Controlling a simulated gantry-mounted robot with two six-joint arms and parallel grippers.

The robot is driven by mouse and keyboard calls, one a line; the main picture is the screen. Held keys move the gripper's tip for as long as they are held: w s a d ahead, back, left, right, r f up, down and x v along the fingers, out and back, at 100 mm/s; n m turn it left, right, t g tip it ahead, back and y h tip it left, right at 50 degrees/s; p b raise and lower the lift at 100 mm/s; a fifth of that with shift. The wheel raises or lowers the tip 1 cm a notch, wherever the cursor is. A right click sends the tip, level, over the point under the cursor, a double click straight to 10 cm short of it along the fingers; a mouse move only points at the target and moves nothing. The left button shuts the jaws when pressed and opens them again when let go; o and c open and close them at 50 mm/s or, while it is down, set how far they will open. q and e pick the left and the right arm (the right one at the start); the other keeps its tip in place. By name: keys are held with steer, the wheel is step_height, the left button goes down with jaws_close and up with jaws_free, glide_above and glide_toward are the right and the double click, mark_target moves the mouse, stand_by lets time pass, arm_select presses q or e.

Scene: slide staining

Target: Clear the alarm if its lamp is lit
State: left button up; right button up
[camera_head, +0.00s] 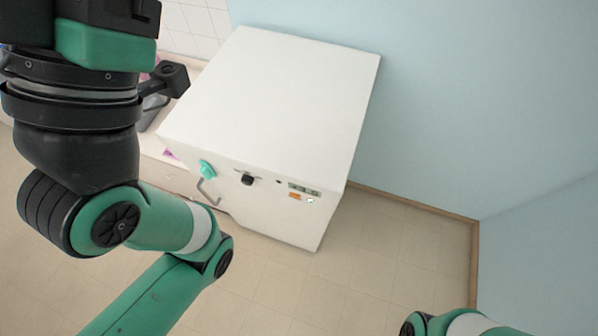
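A white box-shaped machine (270,95) stands against the blue wall. Its front carries a teal knob (207,170), a black knob (247,180), a small dark round spot (278,182), a small display strip (303,188), an orange button or light (294,196) and a small whitish one (310,200). I cannot tell which of these is the alarm lamp, or whether it is lit. My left arm fills the left side, and its fingers are not visible. Only a link of my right arm shows at the bottom right, with its gripper outside the picture.
A grey curved handle (208,192) sticks out from the machine's front, below the teal knob. A black and grey device (165,85) is partly hidden behind my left arm, left of the machine. Tiled floor (380,260) is clear in front and to the right.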

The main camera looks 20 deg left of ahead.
arm_select(q)
jaws_close()
stand_by(0.5)
stand_by(1.4)
